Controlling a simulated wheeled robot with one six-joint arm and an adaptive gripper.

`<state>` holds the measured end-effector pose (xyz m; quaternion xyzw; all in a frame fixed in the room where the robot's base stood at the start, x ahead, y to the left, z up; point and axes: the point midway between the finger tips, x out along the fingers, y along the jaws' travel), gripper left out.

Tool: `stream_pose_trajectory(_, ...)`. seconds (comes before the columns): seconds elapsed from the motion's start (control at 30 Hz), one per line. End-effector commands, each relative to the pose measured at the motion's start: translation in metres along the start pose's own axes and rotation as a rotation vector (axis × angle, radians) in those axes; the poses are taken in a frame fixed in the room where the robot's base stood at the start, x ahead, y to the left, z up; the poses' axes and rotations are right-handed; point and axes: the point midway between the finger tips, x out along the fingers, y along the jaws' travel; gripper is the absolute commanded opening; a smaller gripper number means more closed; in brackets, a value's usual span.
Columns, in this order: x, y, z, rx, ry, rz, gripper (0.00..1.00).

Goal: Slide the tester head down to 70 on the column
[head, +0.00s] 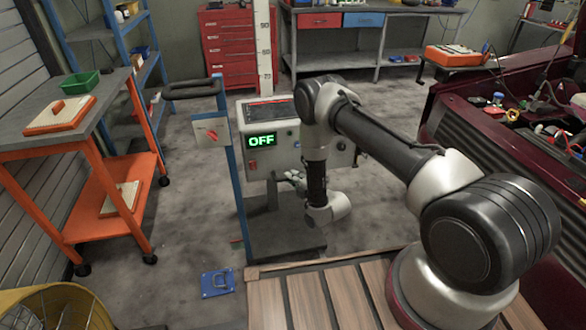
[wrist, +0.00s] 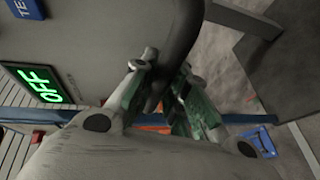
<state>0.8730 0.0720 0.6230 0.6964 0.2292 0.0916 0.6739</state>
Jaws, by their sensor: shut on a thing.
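The tester head (head: 285,163) is a grey box with a green OFF display (head: 262,140). It sits on the pale column (head: 265,50), whose scale numbers show above it; the part behind the box is hidden. The box also fills the upper left of the wrist view (wrist: 100,45), with its OFF display (wrist: 37,84). My gripper (head: 296,180) is low at the front of the box, partly hidden by my arm. In the wrist view, my gripper (wrist: 166,85) is shut on a dark curved handle (wrist: 182,40). I cannot read the head's height on the scale.
A blue post (head: 232,170) with a black top bar and a red-marked box stands just left of the tester. An orange cart (head: 110,180) is further left. A blue pad (head: 217,282) lies on the floor. A red car (head: 480,130) is on the right.

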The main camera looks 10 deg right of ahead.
Motion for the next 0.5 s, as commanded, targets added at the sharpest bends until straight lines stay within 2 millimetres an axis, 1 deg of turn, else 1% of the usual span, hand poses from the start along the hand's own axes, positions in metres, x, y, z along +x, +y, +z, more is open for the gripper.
stream_pose_trajectory(0.03, -0.0003, -0.0052, 0.0002, 0.0, 0.0, -0.004, 0.0)
stream_pose_trajectory(0.13, 0.0004, -0.0094, 0.0005, 0.0, 0.0, -0.004, 0.0)
stream_pose_trajectory(0.47, 0.0009, -0.0099, 0.0006, 0.0, 0.0, -0.003, 0.0)
stream_pose_trajectory(0.5, 0.0009, -0.0099, 0.0006, 0.0, 0.0, -0.003, 0.17)
